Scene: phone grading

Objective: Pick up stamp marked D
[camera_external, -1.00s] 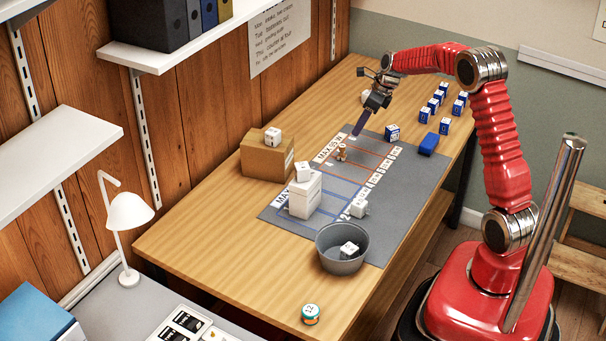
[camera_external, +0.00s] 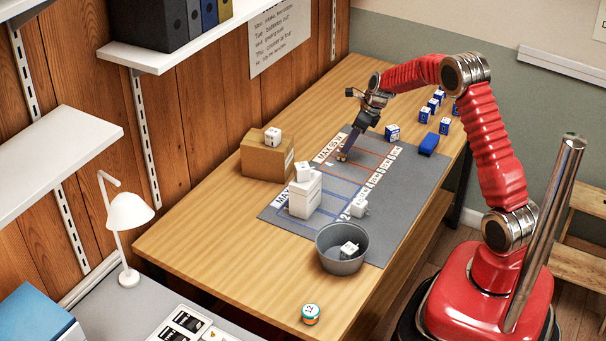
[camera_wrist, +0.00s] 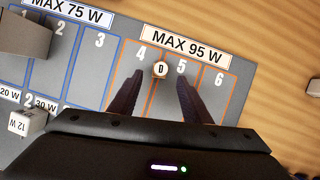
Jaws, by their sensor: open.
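The stamp (camera_wrist: 160,69) is a small piece with a round cream top and a dark mark that reads like D. It stands on the grey mat (camera_external: 411,188), between the 4 and 5 lanes of the MAX 95 W area. My gripper (camera_wrist: 160,78) is open, with one dark finger to the left of the stamp and one to the right. Gaps show between the stamp and both fingers. In the external view my gripper (camera_external: 344,155) points down at the mat and mostly hides the stamp.
A cardboard box (camera_external: 262,160) with a white cube on top stands left of the mat. A white box (camera_external: 304,196), a grey bowl (camera_external: 328,261) and a white cube (camera_external: 360,208) are nearer. Blue-and-white cubes (camera_external: 392,131) and a blue block (camera_external: 429,143) lie right of my gripper.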

